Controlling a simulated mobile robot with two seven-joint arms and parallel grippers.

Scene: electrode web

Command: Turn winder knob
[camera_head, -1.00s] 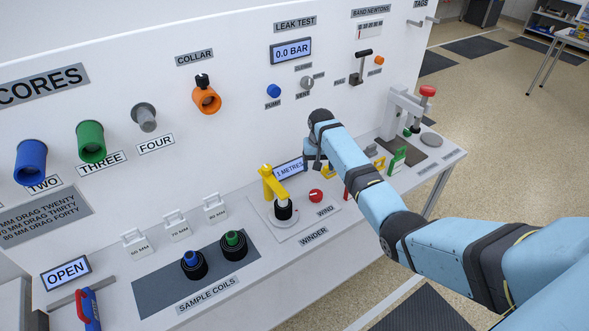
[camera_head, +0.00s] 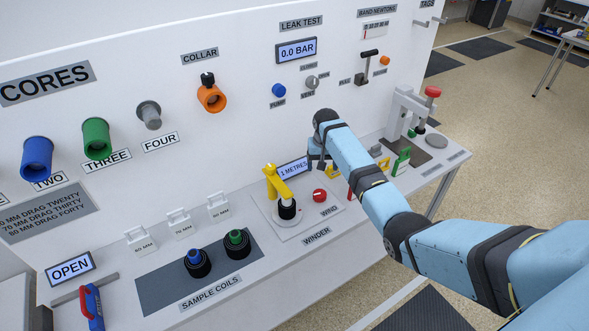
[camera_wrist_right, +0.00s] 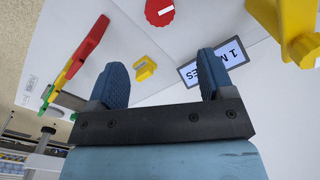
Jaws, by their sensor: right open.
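The winder knob (camera_head: 319,195) is a round red dial with a white mark, on the bench panel next to the WIND label. It also shows at the top of the right wrist view (camera_wrist_right: 159,12). The winder (camera_head: 280,190) has a yellow arm over a black core on a white plate. Its display (camera_head: 293,170) reads 1 METRES. My right gripper (camera_wrist_right: 158,75) is open and empty, with blue pads apart; the knob lies beyond the fingertips, not touched. In the head view the gripper (camera_head: 320,160) is small, behind and above the knob. My left gripper is out of view.
A green piece (camera_head: 401,160) and a press (camera_head: 408,112) stand further right. Sample coils (camera_head: 237,243) stand at the front left.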

